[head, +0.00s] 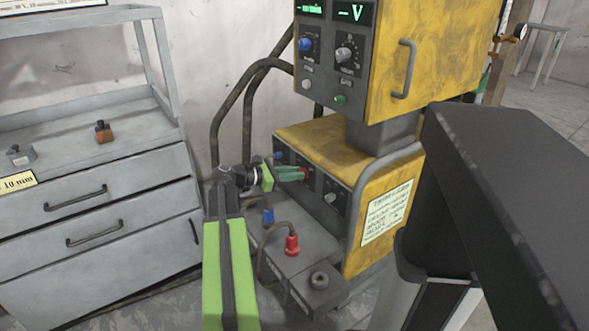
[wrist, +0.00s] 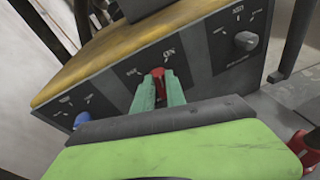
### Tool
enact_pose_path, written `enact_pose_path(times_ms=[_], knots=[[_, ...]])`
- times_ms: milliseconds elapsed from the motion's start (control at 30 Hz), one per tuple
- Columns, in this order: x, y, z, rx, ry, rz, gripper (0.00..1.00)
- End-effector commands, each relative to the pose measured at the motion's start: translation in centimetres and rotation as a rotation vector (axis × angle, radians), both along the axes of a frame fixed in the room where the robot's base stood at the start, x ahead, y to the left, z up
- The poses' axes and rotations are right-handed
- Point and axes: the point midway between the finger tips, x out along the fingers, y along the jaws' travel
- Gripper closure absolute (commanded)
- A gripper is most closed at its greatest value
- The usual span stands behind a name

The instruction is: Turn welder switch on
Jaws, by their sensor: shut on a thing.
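The yellow welder (head: 318,140) stands in the middle of the head view, with a dark front panel. The red switch (wrist: 158,74) sits on that panel in the wrist view, below markings that appear to read "ON" on its right side. My gripper (head: 303,173) reaches the panel from the left, and its green fingers (wrist: 158,92) are shut on the red switch. The fingers hide part of the switch, so its exact setting is hard to tell. A grey knob (wrist: 246,40) is to the right of it and a blue knob (wrist: 82,120) to the left.
An upper yellow unit (head: 440,50) with displays is above the welder. Red (head: 291,245) and blue (head: 267,216) cable plugs stand below the panel. A grey drawer cabinet (head: 95,190) is at the left. Thick cables (head: 245,90) run behind.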

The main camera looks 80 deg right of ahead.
Motion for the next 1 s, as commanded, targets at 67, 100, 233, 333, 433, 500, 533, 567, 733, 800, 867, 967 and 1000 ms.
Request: enact_pose_path(times_ms=[67, 100, 233, 333, 433, 500, 533, 567, 733, 800, 867, 967, 1000], knots=[[-0.13, 0.34, 0.03, -0.048, -0.053, -0.002, 1.0], [-0.17, 0.38, 0.02, -0.076, -0.078, -0.001, 1.0], [-0.3, 0.51, -0.05, -0.164, -0.16, -0.002, 1.0], [-0.38, 0.6, -0.12, -0.227, -0.219, -0.003, 1.0], [-0.46, 0.68, -0.16, -0.283, -0.27, -0.003, 1.0], [-0.5, 0.71, -0.19, -0.318, -0.303, -0.002, 1.0], [-0.53, 0.74, -0.21, -0.333, -0.316, -0.003, 1.0], [-0.54, 0.75, -0.23, -0.344, -0.328, -0.003, 1.0], [-0.63, 0.79, -0.28, -0.404, -0.386, -0.004, 1.0], [-0.66, 0.8, -0.28, -0.421, -0.401, -0.004, 1.0], [-0.67, 0.8, -0.29, -0.433, -0.411, -0.004, 1.0], [-0.69, 0.79, -0.28, -0.445, -0.424, -0.004, 1.0], [-0.69, 0.78, -0.28, -0.449, -0.427, -0.004, 1.0]])
